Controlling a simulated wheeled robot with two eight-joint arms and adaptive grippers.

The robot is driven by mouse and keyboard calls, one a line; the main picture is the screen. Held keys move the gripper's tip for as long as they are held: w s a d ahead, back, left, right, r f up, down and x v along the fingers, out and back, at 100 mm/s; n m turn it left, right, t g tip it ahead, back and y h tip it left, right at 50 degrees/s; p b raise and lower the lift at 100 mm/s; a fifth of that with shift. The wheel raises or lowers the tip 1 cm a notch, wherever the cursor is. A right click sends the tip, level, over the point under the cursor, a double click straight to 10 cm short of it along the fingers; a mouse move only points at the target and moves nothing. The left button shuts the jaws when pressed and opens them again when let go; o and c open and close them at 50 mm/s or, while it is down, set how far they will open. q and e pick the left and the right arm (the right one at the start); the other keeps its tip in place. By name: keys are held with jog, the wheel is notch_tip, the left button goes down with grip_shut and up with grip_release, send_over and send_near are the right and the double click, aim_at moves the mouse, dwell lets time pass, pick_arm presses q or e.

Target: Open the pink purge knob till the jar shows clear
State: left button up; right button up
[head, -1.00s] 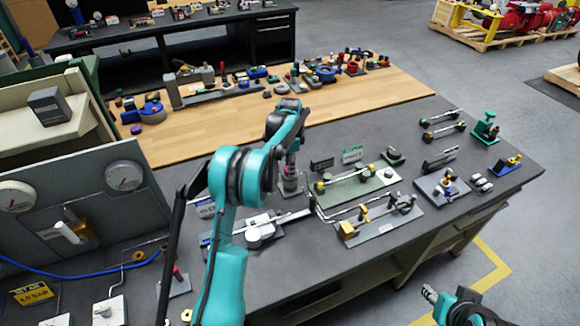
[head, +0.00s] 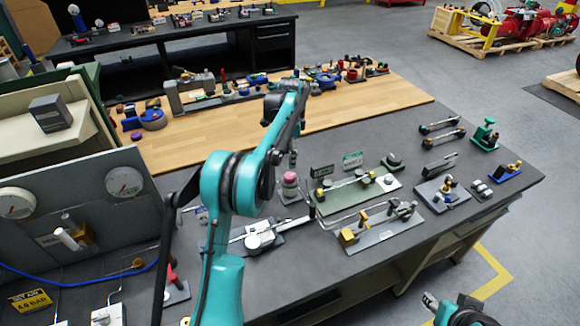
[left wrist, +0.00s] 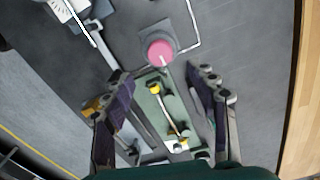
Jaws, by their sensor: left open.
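The pink purge knob (head: 290,180) stands on a small grey base on the dark bench, left of the green plate; its round pink top also shows in the left wrist view (left wrist: 160,53). My left gripper (head: 293,158) is above and just behind it in the head view. In the left wrist view its two fingers (left wrist: 160,82) are spread with nothing between them, and the knob lies beyond the tips, apart from them. My right gripper (head: 430,300) is at the bottom right, away from the bench fittings; its jaws are too small to read. I cannot make out the jar.
A green plate (head: 385,186) with a tube and fittings lies right of the knob. A grey plate (head: 383,233) with brass fittings and a white-topped unit (head: 261,236) lie nearer. A thin pipe runs from the knob's base. A gauge panel (head: 90,190) stands at left.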

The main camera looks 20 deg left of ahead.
pick_arm(q)
jog(key=shift+r, duration=1.55)
jog(key=s+d+r+n+t+b, duration=0.25)
jog(key=s+d, duration=0.25)
jog(key=s, duration=0.3)
jog(key=s+d+r+n+t+b, duration=0.1)
jog(key=s+d+n+b, duration=0.2)
jog(key=s+d, duration=0.3)
jog(key=s+d+f+n+t+b, duration=0.2)
jog(key=s+f, duration=0.4)
jog(key=s, duration=0.4)
jog(key=s+d+f+n+t+b, duration=0.1)
jog(key=s+d+f+n+b, duration=0.1)
jog(key=s+f, duration=0.5)
jog(key=s+n, duration=0.1)
jog(key=s, duration=0.1)
jog(key=shift+s+d+t, duration=0.25)
jog(key=shift+s+t, duration=0.1)
